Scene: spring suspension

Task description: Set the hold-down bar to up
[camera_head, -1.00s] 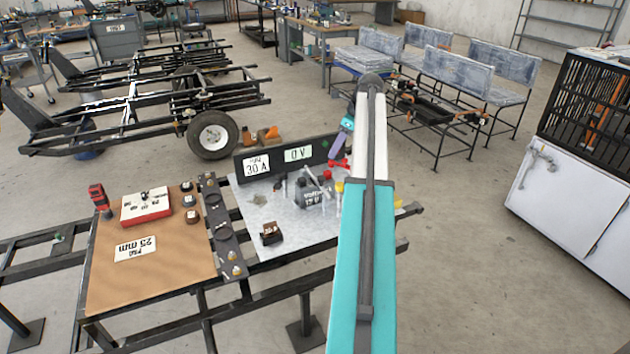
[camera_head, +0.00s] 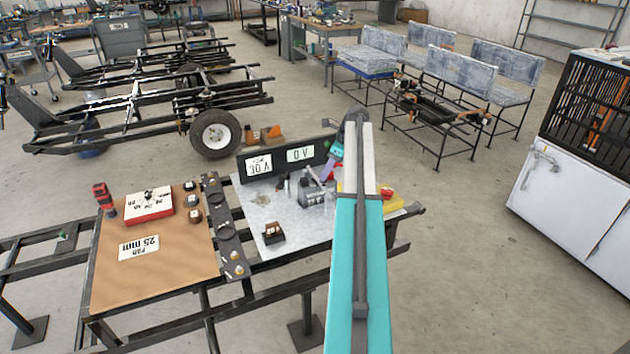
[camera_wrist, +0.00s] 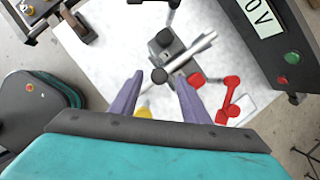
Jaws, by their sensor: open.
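A dark grey battery-like box (camera_head: 313,191) stands on the pale metal plate of the bench, left of my arm in the head view. In the wrist view its block (camera_wrist: 177,57) carries a light grey bar (camera_wrist: 196,52), lying slanted across it, with dark round knobs at its left. I take this bar for the hold-down bar; its exact setting is unclear. My gripper (camera_wrist: 160,77) is open and empty, its two purple fingers spread and pointing at the near end of the block. Contact cannot be told. In the head view my arm hides most of the gripper.
A red jointed lever or clamp (camera_wrist: 230,88) sits right of the fingers. A yellow part (camera_wrist: 144,112) shows between them. A black panel (camera_head: 290,156) with displays stands behind the plate. A small brown box (camera_head: 272,233) sits nearer the front.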

